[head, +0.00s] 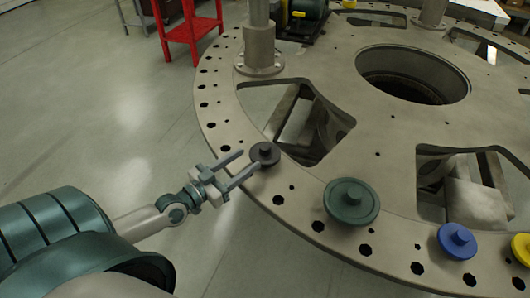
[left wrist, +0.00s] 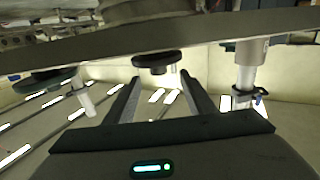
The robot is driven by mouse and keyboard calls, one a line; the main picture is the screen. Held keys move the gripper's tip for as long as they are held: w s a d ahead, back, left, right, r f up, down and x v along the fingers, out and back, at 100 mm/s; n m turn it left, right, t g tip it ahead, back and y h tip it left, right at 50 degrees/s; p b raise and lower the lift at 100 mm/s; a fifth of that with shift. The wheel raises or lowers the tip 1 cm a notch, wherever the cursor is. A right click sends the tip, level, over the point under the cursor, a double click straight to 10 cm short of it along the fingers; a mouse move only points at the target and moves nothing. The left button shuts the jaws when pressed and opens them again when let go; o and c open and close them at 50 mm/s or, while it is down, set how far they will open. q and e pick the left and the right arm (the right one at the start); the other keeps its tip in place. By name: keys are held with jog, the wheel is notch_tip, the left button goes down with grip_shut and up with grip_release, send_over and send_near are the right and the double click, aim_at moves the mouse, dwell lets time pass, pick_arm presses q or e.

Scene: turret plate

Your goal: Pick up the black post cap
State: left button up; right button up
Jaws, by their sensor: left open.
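The black post cap (head: 265,153) is a small dark disc with a raised knob. It sits on the rim of the grey turret plate (head: 222,118), at the plate's left front side. My left gripper (head: 249,160) is open and empty, with its fingers pointing at the cap from the lower left. In the left wrist view the cap (left wrist: 157,61) shows ahead, centred between the two open fingertips (left wrist: 160,76). I cannot tell whether the fingertips touch it. My right gripper is not in view.
A larger green cap (head: 351,202), a blue cap (head: 457,241) and a yellow cap (head: 522,250) sit along the rim to the right. A grey post (head: 260,48) stands on the plate behind. The plate has large cut-outs. Open floor lies left of it, with a red stand (head: 190,32) farther back.

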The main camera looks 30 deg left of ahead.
aim_at(261, 151)
pick_arm(q)
jog(key=shift+p+x, duration=0.35)
jog(key=shift+x, duration=1.5)
jog(key=shift+w, duration=0.1)
jog(key=shift+w+d+r, duration=0.15)
jog(key=shift+w, duration=0.05)
jog(key=p+x, duration=0.1)
jog(key=x, duration=0.2)
jog(key=shift+w+d+p, duration=0.2)
jog(key=shift+w+p, duration=0.05)
jog(key=shift+p, duration=0.1)
jog(key=shift+w+d, duration=0.1)
jog(key=shift+w, duration=0.4)
grip_shut()
